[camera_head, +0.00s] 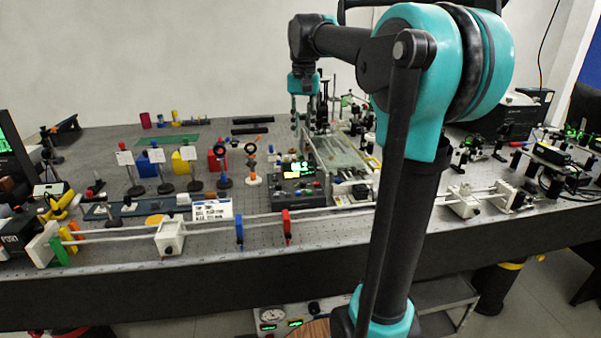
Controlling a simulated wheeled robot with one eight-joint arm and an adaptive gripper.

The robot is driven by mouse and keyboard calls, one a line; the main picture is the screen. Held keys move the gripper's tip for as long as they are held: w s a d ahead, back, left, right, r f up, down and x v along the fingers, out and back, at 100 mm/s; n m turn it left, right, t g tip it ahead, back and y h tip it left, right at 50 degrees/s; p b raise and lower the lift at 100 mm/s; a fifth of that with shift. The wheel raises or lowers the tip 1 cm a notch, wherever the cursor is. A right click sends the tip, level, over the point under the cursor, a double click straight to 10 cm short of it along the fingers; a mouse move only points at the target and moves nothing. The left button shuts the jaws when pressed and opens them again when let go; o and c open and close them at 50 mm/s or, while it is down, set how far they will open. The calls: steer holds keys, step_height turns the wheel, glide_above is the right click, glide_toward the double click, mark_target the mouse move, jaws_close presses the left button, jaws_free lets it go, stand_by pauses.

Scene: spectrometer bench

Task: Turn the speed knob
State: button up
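My arm reaches over the bench, and my gripper (310,122) hangs pointing down near the middle of the bench. Its fingers are small and dark against the equipment behind, so I cannot tell whether they are open or shut. A dark control box (297,192) with a lit green display (299,168) and small coloured controls on its face stands below the gripper in the picture. Which of its controls is the speed knob is too small to tell. I see no clear contact between gripper and box.
A glass-topped rail unit (340,155) stands right of the box. Left are several posts with cards and coloured blocks (217,160). A long rail with a blue holder (239,228) and a red holder (287,226) runs along the front. A panel with a gauge (272,316) sits below the bench.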

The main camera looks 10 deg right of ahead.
glide_toward(303, 182)
step_height(303, 182, down, 8)
steer(key=shift+f, duration=0.25)
stand_by(0.3)
jaws_close()
